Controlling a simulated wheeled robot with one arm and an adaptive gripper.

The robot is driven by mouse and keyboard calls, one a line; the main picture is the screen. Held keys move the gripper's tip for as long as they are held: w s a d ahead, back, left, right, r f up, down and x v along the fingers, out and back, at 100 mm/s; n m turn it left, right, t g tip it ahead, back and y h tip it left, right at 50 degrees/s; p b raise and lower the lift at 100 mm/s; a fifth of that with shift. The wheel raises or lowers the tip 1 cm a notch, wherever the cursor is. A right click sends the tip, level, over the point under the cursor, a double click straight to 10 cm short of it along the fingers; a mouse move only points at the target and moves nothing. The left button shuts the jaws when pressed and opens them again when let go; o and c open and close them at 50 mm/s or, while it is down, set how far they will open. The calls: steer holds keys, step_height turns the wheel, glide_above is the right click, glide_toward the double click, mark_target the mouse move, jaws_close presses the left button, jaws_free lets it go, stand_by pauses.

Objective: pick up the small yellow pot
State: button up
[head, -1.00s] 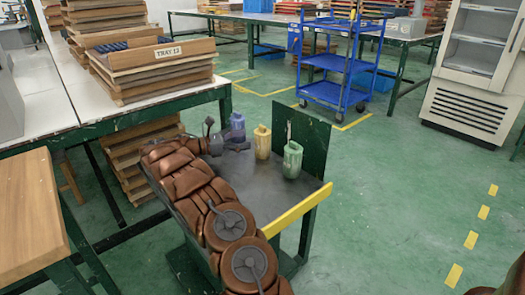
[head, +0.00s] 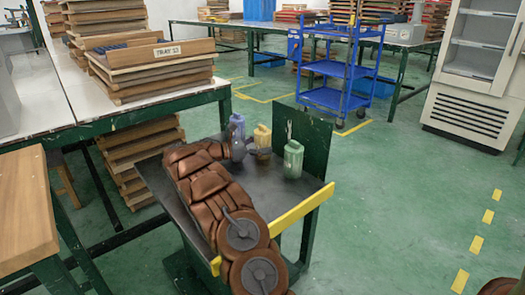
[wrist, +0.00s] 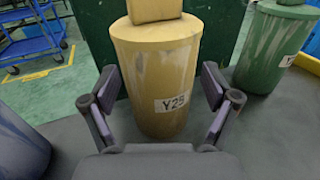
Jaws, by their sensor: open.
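The small yellow pot (wrist: 155,65), labelled Y25, stands upright on the dark cart top. In the wrist view it fills the middle, between the two fingers of my gripper (wrist: 160,98). The fingers are open, one on each side, with a gap visible on the left; I cannot tell whether either touches. In the head view the yellow pot (head: 263,137) stands between the blue and green pots, its lower part partly hidden by my gripper (head: 258,152).
The blue pot (head: 237,124) stands close on the left, the green pot (head: 293,158) on the right. A dark green upright panel (head: 313,140) is behind them. The cart has a yellow front edge (head: 300,212). A table with stacked trays (head: 155,70) is at left.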

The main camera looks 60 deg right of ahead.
steer(key=shift+c, duration=0.2)
steer(key=c, duration=0.9)
steer(key=shift+r, duration=0.1)
